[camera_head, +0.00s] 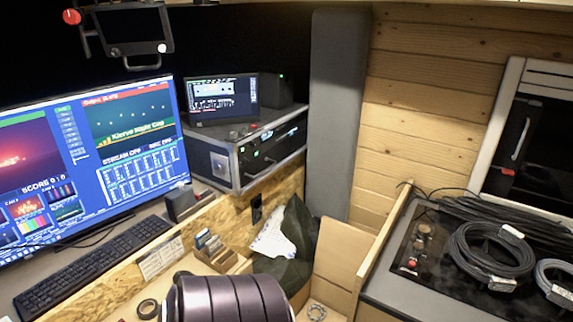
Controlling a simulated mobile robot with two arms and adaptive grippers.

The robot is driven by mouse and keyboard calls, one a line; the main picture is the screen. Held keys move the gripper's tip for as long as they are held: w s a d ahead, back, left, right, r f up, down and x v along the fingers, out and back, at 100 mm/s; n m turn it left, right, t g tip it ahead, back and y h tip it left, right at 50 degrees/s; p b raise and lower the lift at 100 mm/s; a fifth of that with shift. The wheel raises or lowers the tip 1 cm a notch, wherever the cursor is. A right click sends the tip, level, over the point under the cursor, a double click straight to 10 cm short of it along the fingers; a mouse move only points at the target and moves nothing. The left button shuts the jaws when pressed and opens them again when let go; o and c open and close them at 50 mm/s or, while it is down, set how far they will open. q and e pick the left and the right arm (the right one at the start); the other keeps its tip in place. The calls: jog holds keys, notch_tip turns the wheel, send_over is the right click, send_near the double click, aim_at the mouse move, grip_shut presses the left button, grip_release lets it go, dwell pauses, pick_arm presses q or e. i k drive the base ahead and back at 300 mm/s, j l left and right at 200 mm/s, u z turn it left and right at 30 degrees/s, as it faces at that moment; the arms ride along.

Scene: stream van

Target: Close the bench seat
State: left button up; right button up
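A tall grey padded panel (335,120), which looks like the bench seat's lid, stands upright against the wooden wall. Below it is an open wooden compartment (341,250), apparently the bench box. A dark green bag (296,240) and white paper or cloth (272,241) lie at its left side. The panel's hinge and lower edge are partly hidden. Neither of my grippers is in view.
A desk on the left holds a large monitor (90,160), a keyboard (95,262) and a rack case (250,148). On the right, a counter (392,293) carries coiled black cables (490,252). A dark ribbed shape at the bottom centre is unclear.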

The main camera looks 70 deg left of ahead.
aim_at(342, 249)
jog(key=u, duration=2.15)
jog(key=i+u, duration=0.5)
jog(key=u, duration=0.2)
